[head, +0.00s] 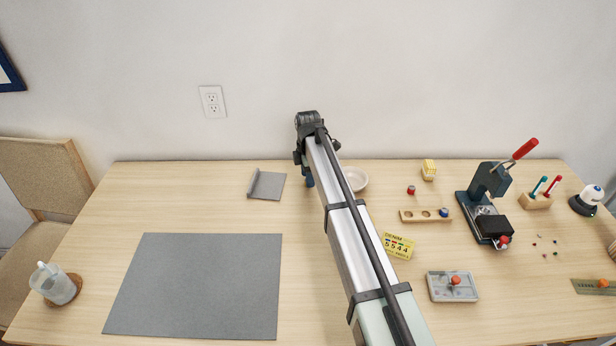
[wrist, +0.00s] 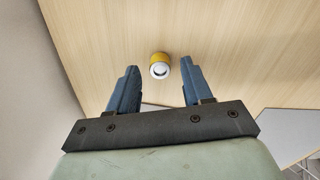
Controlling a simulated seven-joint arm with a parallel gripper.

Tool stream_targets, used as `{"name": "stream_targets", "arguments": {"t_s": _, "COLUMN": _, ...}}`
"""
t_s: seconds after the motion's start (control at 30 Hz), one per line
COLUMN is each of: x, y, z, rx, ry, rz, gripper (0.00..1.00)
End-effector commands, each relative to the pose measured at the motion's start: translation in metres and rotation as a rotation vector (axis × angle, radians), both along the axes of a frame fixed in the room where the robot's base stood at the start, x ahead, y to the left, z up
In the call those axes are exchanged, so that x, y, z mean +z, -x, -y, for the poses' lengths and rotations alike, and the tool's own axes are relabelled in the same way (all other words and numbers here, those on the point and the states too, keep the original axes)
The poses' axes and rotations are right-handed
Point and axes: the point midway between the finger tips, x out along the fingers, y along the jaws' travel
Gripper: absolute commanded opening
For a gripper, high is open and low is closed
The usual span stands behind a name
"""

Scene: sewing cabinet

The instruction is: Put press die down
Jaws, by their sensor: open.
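A small yellow cylinder with a white and silver round end, likely the press die (wrist: 160,66), rests on the bare wood table in the wrist view. My gripper (wrist: 156,88) is open, with its two blue fingers spread and pointing towards the die. The die shows in the gap beyond the fingertips, apart from both fingers. In the head view my gripper (head: 308,178) is low at the back middle of the table, largely covered by my arm. The die is hidden there.
A wooden holder with round holes (head: 417,215) bears a blue piece (head: 444,212); a red piece (head: 411,190) stands behind it. A lever press (head: 485,205) is to the right. A white bowl (head: 354,178) and grey angled plate (head: 266,186) flank my gripper. A grey mat (head: 200,285) lies front left.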

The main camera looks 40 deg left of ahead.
Motion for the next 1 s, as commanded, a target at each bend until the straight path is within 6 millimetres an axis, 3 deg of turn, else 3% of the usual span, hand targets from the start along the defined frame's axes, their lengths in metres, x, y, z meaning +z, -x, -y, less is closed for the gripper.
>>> {"name": "stream_targets", "arguments": {"t_s": 0.4, "x": 0.074, "y": 0.000, "z": -0.001, "rx": 0.000, "ry": -0.003, "rz": 0.002, "gripper": 0.50}}
{"name": "stream_targets", "arguments": {"t_s": 0.6, "x": 0.101, "y": 0.000, "z": -0.001, "rx": 0.000, "ry": -0.002, "rz": 0.001, "gripper": 0.50}}
{"name": "stream_targets", "arguments": {"t_s": 1.0, "x": 0.115, "y": 0.000, "z": 0.000, "rx": 0.000, "ry": 0.000, "rz": 0.000, "gripper": 0.50}}
